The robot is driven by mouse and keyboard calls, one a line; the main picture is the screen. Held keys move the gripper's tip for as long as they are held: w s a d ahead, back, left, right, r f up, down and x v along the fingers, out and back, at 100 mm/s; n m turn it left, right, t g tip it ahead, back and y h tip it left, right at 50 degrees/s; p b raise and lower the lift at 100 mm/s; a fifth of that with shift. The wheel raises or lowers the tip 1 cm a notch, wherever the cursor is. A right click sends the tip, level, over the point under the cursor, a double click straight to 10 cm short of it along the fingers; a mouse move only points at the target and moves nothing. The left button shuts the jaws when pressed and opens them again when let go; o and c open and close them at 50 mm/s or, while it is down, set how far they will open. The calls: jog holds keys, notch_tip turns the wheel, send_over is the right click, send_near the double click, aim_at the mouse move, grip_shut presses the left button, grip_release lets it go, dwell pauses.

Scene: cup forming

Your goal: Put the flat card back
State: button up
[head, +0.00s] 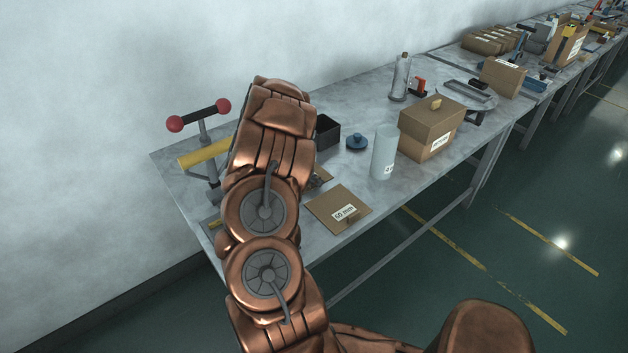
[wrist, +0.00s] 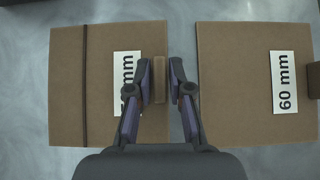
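Two flat brown cards lie side by side in the wrist view. The left card (wrist: 68,90) has a dark line across it and a white label partly covered by a finger; its number is hidden. The right card (wrist: 232,90) is labelled "60 mm"; it also lies near the table's front edge in the head view (head: 325,205). My gripper (wrist: 161,75) is partly open over the left card's right edge. Its fingers stand on either side of that card's small tan tab (wrist: 160,82), with narrow gaps showing. In the head view my arm hides the gripper.
On the grey table (head: 375,105) stand a white cylinder (head: 384,152), a lidded brown box (head: 430,128), a blue knobbed piece (head: 357,142) and a black open box (head: 327,131). A red-knobbed press (head: 205,130) stands at left. More items crowd the far right.

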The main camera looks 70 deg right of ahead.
jog(key=shift+o, duration=1.2)
jog(key=shift+r, duration=0.2)
jog(key=shift+w+a+r, duration=0.15)
jog(key=shift+w+a, duration=0.05)
jog(key=shift+a, duration=0.05)
jog(key=b+v, duration=0.4)
jog(key=v, duration=0.7)
jog(key=shift+a+r, duration=0.1)
jog(key=shift+r, duration=0.05)
jog(key=shift+s, duration=0.1)
